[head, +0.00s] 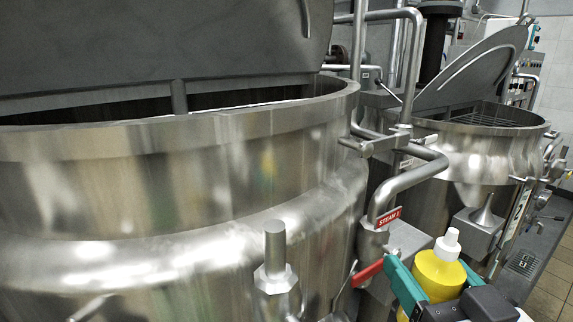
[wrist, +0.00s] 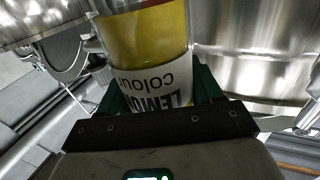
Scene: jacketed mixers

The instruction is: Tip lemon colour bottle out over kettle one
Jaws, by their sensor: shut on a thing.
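The lemon colour bottle (head: 437,276) is yellow with a white cap and stands nearly upright at the lower right of the head view. My gripper (head: 432,284) is shut on it, with teal fingers on either side. In the wrist view the bottle (wrist: 147,38) shows its white label, reading "LEMON colour" upside down, between the fingers (wrist: 155,90). A large steel kettle (head: 150,185) fills the left of the head view, its lid raised and mouth partly visible. A red "STEAM 1" tag is on the pipe beside it. The bottle is outside this kettle, lower than its rim.
A second open kettle (head: 490,155) with a raised lid stands further back at the right. Steel pipes (head: 410,182) and a red-handled valve (head: 367,272) stand between the near kettle and the bottle. A tiled floor (head: 553,285) shows at the far right.

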